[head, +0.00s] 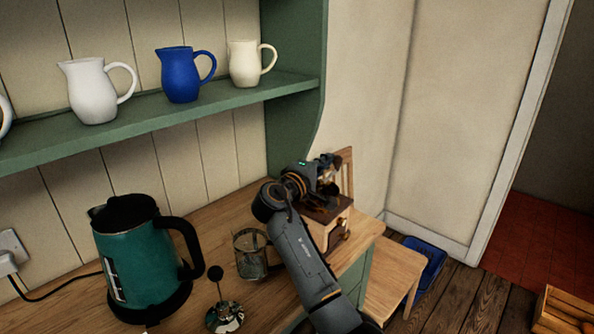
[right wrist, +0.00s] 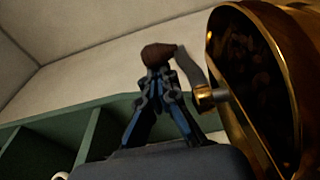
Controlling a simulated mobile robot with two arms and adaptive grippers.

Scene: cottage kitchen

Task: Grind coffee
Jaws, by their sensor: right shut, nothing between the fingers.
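The coffee grinder has a wooden box (head: 326,222) with a small drawer knob and stands at the right end of the wooden counter. My arm partly covers its top. In the right wrist view its brass hopper (right wrist: 268,110) is open, with dark beans inside. A metal crank arm (right wrist: 190,72) runs from the hopper to a brown knob (right wrist: 157,54). My right gripper (head: 331,162) is over the grinder's top. In the right wrist view its fingertips (right wrist: 158,76) are together right at the knob, with nothing visible between them. My left gripper is not in view.
A glass press jug (head: 247,262) and its plunger lid (head: 225,316) stand left of my arm. A teal kettle (head: 135,255) is further left. Jugs (head: 180,75) line the green shelf (head: 150,125) above. A wooden chair (head: 390,275) stands beyond the counter's right end.

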